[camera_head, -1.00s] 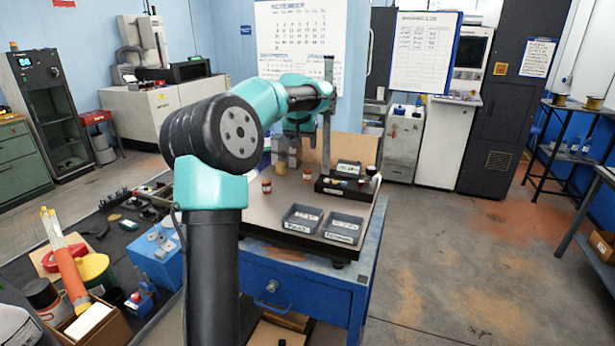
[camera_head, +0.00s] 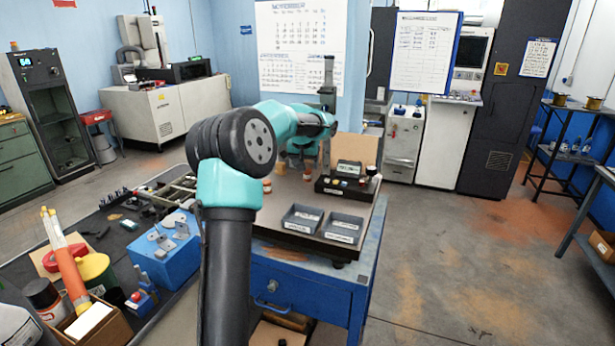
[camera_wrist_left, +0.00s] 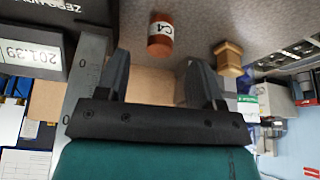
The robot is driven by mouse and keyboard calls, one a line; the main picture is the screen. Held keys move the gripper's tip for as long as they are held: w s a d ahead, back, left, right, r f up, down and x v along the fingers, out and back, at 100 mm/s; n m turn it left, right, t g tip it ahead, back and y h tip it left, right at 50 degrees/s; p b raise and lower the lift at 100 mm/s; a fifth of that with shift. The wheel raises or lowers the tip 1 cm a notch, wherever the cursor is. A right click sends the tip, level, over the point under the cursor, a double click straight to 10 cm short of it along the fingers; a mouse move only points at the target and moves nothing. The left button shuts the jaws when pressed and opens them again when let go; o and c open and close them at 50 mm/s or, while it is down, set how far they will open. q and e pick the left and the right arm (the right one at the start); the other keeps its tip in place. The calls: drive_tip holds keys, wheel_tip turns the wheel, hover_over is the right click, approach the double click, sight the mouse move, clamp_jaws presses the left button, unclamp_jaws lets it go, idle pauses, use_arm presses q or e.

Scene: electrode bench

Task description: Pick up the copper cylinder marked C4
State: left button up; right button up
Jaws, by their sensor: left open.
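The copper cylinder marked C4 (camera_wrist_left: 160,38) shows in the left wrist view, upper middle, upside down in the picture, with a white label around it. In the head view a small copper cylinder (camera_head: 307,176) stands on the bench plate below my left gripper. It seems to be the same one, but its label is too small to read there. My left gripper (camera_wrist_left: 160,66) is open and empty, with the cylinder lying beyond the fingertips, roughly between their lines and apart from them. In the head view the gripper (camera_head: 303,160) is small and dark.
A brass-coloured piece (camera_wrist_left: 228,58) sits beside C4 in the wrist view. A black device (camera_head: 345,185) stands to the right. Two grey trays (camera_head: 302,218) (camera_head: 342,229) lie at the plate's front.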

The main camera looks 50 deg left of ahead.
sight(308, 170)
use_arm(q)
drive_tip(key=x, duration=0.5)
drive_tip(key=shift+w, duration=0.1)
idle(0.3)
clamp_jaws()
idle(0.5)
